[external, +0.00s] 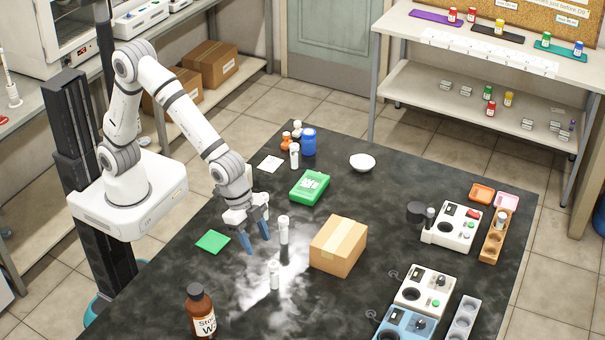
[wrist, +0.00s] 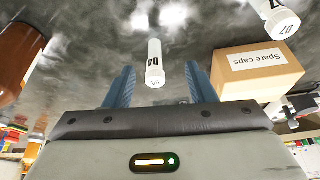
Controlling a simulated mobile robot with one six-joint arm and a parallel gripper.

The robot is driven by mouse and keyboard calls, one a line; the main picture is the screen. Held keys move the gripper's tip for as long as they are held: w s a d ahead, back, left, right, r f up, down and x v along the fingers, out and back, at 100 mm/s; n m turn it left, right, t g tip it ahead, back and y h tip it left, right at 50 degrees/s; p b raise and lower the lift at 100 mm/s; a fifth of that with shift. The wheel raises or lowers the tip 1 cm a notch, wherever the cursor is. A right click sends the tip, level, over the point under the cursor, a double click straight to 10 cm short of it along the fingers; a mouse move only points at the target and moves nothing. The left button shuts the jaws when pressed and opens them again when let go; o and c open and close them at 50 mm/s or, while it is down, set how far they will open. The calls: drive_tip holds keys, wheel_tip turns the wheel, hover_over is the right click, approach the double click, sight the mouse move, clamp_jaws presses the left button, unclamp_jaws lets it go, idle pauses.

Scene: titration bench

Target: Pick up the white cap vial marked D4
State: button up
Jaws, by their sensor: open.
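The white-capped vial D4 (wrist: 154,62) stands upright on the dark bench, centred between my fingers in the upside-down wrist view. In the external view it appears to be the front white vial (external: 274,275), to the lower right of my gripper. My gripper (external: 257,241) is open and empty, fingers pointing down and forward, with a gap between it and D4. A second white-capped vial, D7 (wrist: 280,22), is nearer the wrist camera. It appears to be the vial (external: 283,231) just right of my fingers in the external view.
The Spare caps box (external: 338,246) stands right of the two vials. A brown bottle (external: 201,313) is at the front. A green mat (external: 212,241) lies left of my gripper, and a green case (external: 310,187) lies behind. Instruments (external: 425,290) line the right side.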

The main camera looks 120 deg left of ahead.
sight(272, 277)
drive_tip(key=shift+w+d+f+p, duration=0.35)
drive_tip(key=shift+w+f, duration=0.65)
drive_tip(key=shift+f, duration=0.45)
drive_tip(key=shift+w+d+f+p, duration=0.3)
drive_tip(key=shift+w+f, duration=0.75)
drive_tip(key=shift+f, duration=0.35)
drive_tip(key=shift+w+d+f+p, duration=0.35)
drive_tip(key=shift+w+f, duration=0.65)
drive_tip(key=shift+f, duration=0.45)
drive_tip(key=c, duration=1)
